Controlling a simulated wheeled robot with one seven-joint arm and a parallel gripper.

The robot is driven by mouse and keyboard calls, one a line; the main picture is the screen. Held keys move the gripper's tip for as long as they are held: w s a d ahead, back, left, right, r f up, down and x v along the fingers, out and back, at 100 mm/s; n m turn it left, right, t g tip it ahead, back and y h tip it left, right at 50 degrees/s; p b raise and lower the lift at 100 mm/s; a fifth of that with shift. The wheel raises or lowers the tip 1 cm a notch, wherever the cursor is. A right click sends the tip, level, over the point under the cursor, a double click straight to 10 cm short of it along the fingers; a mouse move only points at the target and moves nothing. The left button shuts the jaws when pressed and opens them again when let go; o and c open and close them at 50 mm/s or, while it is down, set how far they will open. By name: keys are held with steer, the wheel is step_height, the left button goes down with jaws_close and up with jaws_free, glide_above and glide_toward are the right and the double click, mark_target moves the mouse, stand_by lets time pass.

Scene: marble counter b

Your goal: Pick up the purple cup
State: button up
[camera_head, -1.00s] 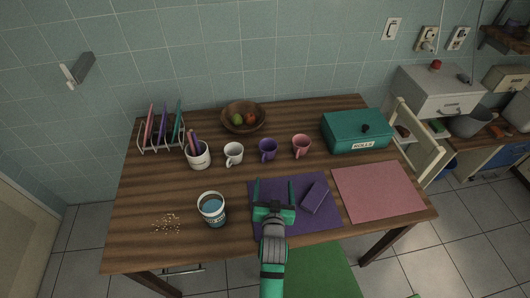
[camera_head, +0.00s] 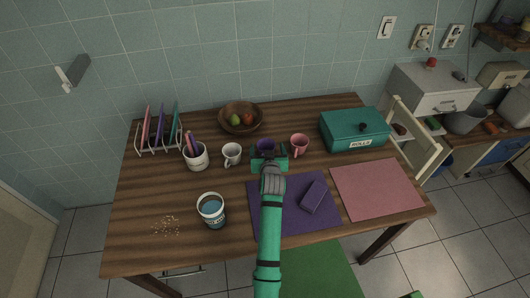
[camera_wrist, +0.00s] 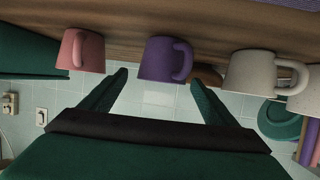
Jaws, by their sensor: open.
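The purple cup (camera_head: 265,146) stands on the wooden table between the white cup (camera_head: 232,154) and the pink cup (camera_head: 299,145). In the head view my gripper (camera_head: 268,152) is right at it and hides its lower part. In the wrist view, which is upside down, the purple cup (camera_wrist: 162,59) is ahead of and between the open fingers of my gripper (camera_wrist: 158,80), with its handle on the right. The fingers are apart and hold nothing. I cannot tell whether they touch the cup.
A bowl of fruit (camera_head: 241,118) stands behind the cups. A green box (camera_head: 355,130) is to the right, and a pen holder (camera_head: 196,157) and rack (camera_head: 160,140) are to the left. A purple mat (camera_head: 265,215) and pink mat (camera_head: 378,190) lie in front.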

mark_target(266, 142)
steer(key=shift+x, duration=3.05)
steer(key=shift+a+f, duration=0.1)
steer(key=shift+f, duration=0.05)
steer(key=c, duration=1.2)
